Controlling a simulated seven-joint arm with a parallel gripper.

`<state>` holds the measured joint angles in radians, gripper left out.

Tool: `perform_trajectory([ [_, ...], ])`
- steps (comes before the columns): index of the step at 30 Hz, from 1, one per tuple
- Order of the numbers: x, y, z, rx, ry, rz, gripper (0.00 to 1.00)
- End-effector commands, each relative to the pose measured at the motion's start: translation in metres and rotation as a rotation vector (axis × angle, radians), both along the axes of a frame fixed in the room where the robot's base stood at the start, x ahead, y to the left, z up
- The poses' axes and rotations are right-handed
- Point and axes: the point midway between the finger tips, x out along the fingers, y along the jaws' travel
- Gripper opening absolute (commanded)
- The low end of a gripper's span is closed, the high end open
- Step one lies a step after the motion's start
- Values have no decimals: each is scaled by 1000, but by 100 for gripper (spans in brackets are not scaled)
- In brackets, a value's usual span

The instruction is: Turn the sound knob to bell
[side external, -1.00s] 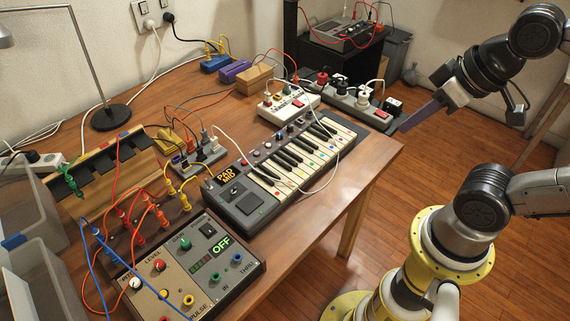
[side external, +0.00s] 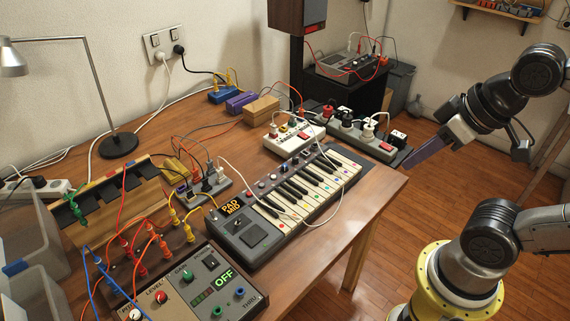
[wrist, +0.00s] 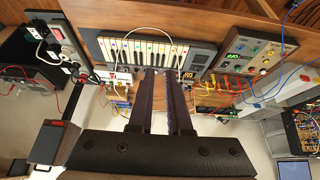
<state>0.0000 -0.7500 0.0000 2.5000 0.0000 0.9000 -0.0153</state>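The keyboard (side external: 236,225), grey with white and black keys, lies on the table and also shows in the wrist view (wrist: 203,53). Its orange display (side external: 232,209) seems to read "PAD MID". A row of small knobs (side external: 272,178) runs along its back edge. Their labels are too small to read, so I cannot tell which is the sound knob or where it points. My gripper (side external: 428,157) is off the table's right edge, apart from the keyboard. In the wrist view its two dark fingers (wrist: 160,76) stand slightly apart with nothing visible between them.
A control box (side external: 187,306) with a green "OFF" display stands at the front with cables. A white box (side external: 290,137) and a power strip (side external: 371,140) with plugs stand behind the keyboard. A cable (side external: 335,202) loops over the keys. A lamp (side external: 118,146) stands back left.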

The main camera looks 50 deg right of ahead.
Motion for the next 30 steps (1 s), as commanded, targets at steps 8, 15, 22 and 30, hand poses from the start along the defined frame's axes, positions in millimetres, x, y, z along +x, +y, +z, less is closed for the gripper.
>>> perform_trajectory([
  [8, 10, 0, 24, -176, -34, 317, 36],
  [15, 74, -2, 72, -405, -17, 734, 36],
  [22, 164, -9, 87, -561, 55, 1110, 36],
  [30, 268, -22, 50, -623, 149, 1442, 36],
])
